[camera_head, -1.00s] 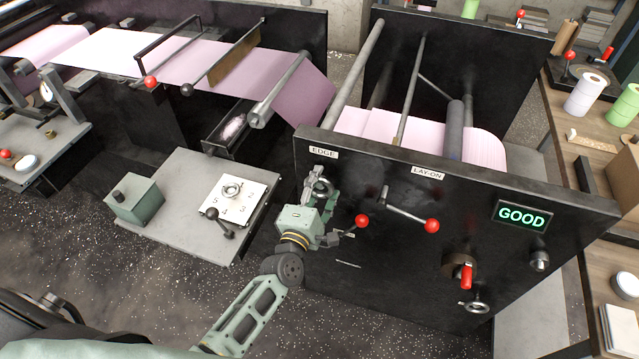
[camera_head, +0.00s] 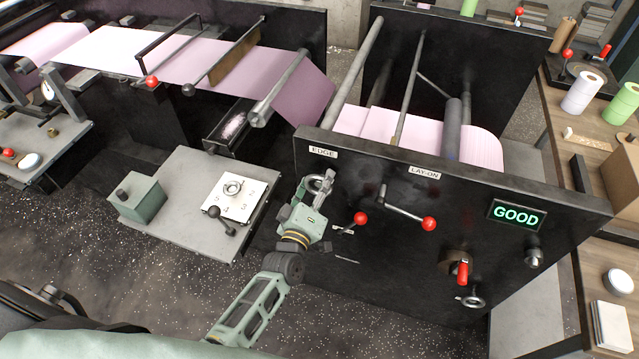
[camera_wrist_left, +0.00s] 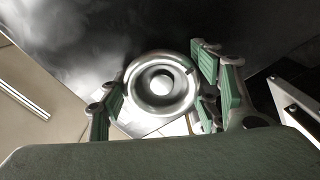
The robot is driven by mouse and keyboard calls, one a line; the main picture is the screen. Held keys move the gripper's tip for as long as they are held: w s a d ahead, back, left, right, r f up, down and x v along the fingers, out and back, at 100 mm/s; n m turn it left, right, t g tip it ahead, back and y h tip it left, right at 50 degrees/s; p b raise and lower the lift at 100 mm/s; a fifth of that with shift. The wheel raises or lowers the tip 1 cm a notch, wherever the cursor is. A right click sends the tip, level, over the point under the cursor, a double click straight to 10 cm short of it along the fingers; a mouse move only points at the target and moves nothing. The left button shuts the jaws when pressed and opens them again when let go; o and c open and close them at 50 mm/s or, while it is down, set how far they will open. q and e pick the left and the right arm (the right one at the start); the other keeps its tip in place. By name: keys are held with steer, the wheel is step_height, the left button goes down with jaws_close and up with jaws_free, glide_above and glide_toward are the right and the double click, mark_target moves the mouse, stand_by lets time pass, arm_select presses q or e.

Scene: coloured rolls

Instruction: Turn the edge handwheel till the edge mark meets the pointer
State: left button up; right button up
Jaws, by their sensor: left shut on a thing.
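The edge handwheel (camera_head: 316,184) is a small silvery metal wheel on the dark machine panel, under the white EDGE label (camera_head: 323,152). My left gripper (camera_head: 321,188) is at this wheel and shut on it. In the left wrist view the wheel (camera_wrist_left: 148,104) is a thick shiny ring around a bright hub, with a green-padded finger on either side. A small dark mark shows at the upper right of the rim; I cannot tell if it is the edge mark. I cannot make out the pointer. My right gripper is not in view.
Right of the wheel are a red-knobbed lever (camera_head: 360,218), the LAY-ON lever (camera_head: 429,223), a lit green GOOD sign (camera_head: 515,215) and a lower handwheel (camera_head: 473,301). A grey table (camera_head: 180,170) with a numbered plate stands to the left. Floor lies open between.

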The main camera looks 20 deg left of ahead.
arm_select(q)
steer(key=shift+r+m, duration=0.1)
steer(key=shift+m, duration=0.2)
steer(key=o, duration=1.2)
steer(key=shift+d, duration=0.1)
steer(key=shift+c, duration=0.2)
steer(key=s, duration=1.2)
steer(key=shift+a, duration=0.25)
